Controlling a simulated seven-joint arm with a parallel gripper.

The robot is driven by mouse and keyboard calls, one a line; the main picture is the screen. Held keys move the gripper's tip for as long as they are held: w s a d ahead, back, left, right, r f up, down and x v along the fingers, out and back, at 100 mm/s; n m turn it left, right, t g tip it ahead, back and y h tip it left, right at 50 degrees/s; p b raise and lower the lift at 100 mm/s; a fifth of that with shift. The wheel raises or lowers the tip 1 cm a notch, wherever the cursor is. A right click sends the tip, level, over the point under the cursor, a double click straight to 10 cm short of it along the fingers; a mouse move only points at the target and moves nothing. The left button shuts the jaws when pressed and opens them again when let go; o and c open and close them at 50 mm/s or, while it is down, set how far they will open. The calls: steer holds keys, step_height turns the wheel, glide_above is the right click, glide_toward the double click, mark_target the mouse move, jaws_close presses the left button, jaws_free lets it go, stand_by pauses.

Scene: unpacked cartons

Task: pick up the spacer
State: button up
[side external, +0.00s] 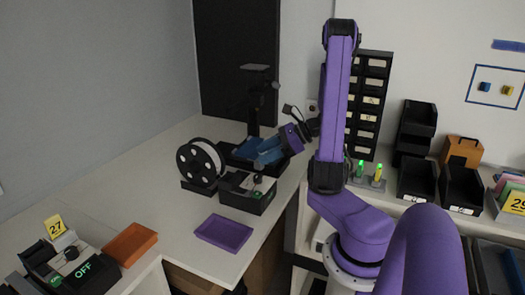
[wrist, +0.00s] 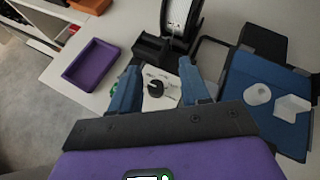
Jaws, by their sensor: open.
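My gripper (side external: 266,154) is above the black box and the blue-lined black tray in the side view. In the wrist view its two blue fingers (wrist: 159,70) are apart, with nothing held between them. Between and beyond the fingers, a round black piece (wrist: 156,89) lies on a pale printed surface. I cannot tell for certain which piece is the spacer.
A purple tray (side external: 224,232) and an orange tray (side external: 130,244) lie nearer the front. A monitor-like stand (side external: 254,110) rises behind.

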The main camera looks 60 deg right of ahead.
steer(key=s+d+m+t+h, duration=0.3)
steer(key=s+d+m+h, duration=0.45)
steer(key=d+m, duration=0.2)
steer(key=x, duration=0.8)
steer(key=d+x, duration=0.1)
steer(key=x, duration=0.3)
steer(key=shift+d+f, duration=0.1)
steer(key=shift+f, duration=0.15)
steer(key=shift+d+x, duration=0.15)
steer(key=shift+x, duration=1.15)
steer(key=shift+d+x, duration=0.15)
steer(key=shift+x, duration=1.2)
steer(key=shift+s+f, duration=0.15)
steer(key=c, duration=0.7)
